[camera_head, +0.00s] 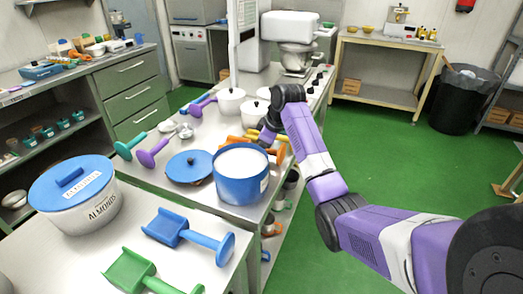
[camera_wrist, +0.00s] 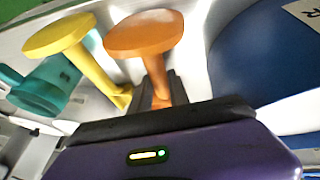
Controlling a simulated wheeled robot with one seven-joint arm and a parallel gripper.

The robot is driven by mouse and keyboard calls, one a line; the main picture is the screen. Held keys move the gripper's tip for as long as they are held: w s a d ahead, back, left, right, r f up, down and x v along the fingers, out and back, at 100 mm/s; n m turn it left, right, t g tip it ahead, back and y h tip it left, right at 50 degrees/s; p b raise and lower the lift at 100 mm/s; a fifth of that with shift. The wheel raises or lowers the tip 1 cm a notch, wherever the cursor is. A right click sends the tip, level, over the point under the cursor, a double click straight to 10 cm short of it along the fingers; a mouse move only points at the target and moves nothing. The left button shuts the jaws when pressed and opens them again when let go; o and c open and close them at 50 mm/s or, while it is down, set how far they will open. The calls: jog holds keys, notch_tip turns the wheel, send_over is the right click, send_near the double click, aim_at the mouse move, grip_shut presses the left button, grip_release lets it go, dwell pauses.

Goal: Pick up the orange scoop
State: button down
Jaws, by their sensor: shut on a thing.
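The orange scoop (camera_wrist: 145,34) shows in the wrist view with its round end cap toward me and its handle running down between my fingers. My gripper (camera_wrist: 160,90) is shut on that handle. In the head view my gripper (camera_head: 268,136) is just behind the blue pot, and orange parts of the scoop (camera_head: 278,153) show beside the pot. The scoop's bowl is hidden, and I cannot tell whether it touches the table.
The blue pot (camera_head: 241,182) with white contents stands close on the other side. Blue (camera_head: 190,237) and green (camera_head: 140,272) scoops lie on the front table.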

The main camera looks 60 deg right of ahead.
jog(key=shift+r, duration=0.15)
notch_tip(320, 180, up, 25)
jog(key=p, duration=0.8)
